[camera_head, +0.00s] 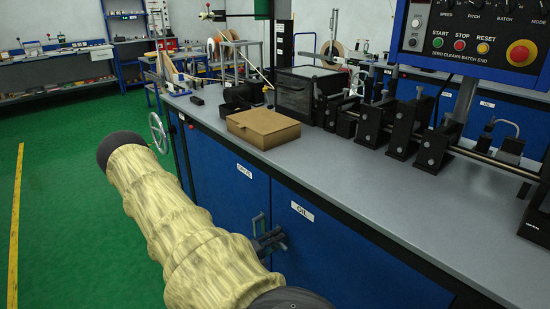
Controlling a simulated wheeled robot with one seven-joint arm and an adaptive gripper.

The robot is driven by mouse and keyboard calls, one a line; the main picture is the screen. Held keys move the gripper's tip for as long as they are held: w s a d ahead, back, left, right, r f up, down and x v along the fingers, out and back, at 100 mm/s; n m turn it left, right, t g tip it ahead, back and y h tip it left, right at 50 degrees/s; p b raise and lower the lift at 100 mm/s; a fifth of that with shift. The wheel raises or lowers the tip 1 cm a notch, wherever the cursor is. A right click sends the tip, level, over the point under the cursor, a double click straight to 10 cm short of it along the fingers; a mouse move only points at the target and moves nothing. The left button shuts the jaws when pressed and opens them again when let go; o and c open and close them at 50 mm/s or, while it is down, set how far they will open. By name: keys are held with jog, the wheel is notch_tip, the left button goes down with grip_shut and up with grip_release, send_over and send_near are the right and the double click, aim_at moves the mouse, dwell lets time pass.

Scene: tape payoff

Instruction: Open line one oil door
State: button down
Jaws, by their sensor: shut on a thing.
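The oil door (325,245) is a blue cabinet panel with a white "OIL" label, under the grey worktop. It looks flush with the cabinet front. To its left is the blue drive door (222,180), labelled "DRIVE". A small upright handle (258,223) shows near the seam between the two doors. My gripper (272,239) is dark, beside the seam at the oil door's left edge. It is shut on what seems to be the oil door handle, which the fingers hide. My arm in its yellowish sleeve covers the lower left of the doors.
The worktop (340,185) overhangs the doors and carries a cardboard box (263,127), a black-framed clear bin (300,95) and black roller fixtures (400,130). A control panel (480,40) stands at upper right. A handwheel (158,133) sticks out at the cabinet's left end. Green floor is free at left.

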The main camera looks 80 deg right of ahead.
jog(key=w+a+n+t+h, duration=0.2)
jog(key=w+a, duration=0.3)
jog(key=a, duration=0.6)
jog(key=w+a+n+t+h+p, duration=0.1)
jog(key=w+a+n+t, duration=0.2)
jog(key=a, duration=0.8)
jog(key=shift+w+t+h, duration=0.4)
jog(key=shift+w+t, duration=0.7)
jog(key=c, duration=1.4)
grip_release()
jog(key=shift+c, duration=0.2)
jog(key=shift+s, duration=0.1)
jog(key=v, duration=1.2)
